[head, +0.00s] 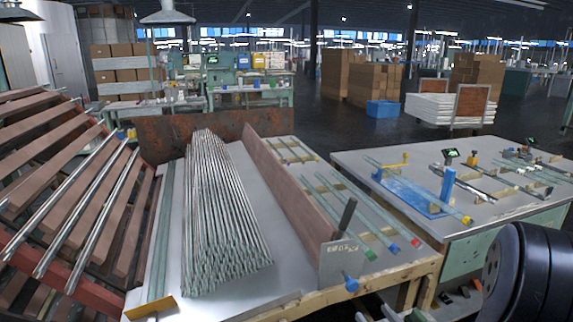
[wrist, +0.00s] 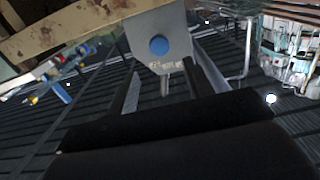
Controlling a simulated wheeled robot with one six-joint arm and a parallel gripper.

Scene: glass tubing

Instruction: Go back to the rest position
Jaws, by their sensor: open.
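My gripper (wrist: 166,82) shows in the wrist view as two dark fingers set apart, with nothing held between them. Beyond the fingers is a grey plate (wrist: 172,22) with small printed marks and a round blue cap (wrist: 158,46). The plate appears apart from the fingers, though the exact gap is hard to judge. In the head view the same kind of plate (head: 340,264) stands at the near end of the tube table, with a blue cap (head: 351,284) by it. A black part of my arm (head: 530,272) fills the lower right; the gripper cannot be made out there.
A large bundle of glass tubes (head: 215,215) lies on the metal-topped table (head: 290,283). A brown divider (head: 285,190) separates it from several colour-capped tubes. A slatted rack (head: 70,200) stands left. A second table (head: 400,160) with a blue fixture (head: 415,192) stands right.

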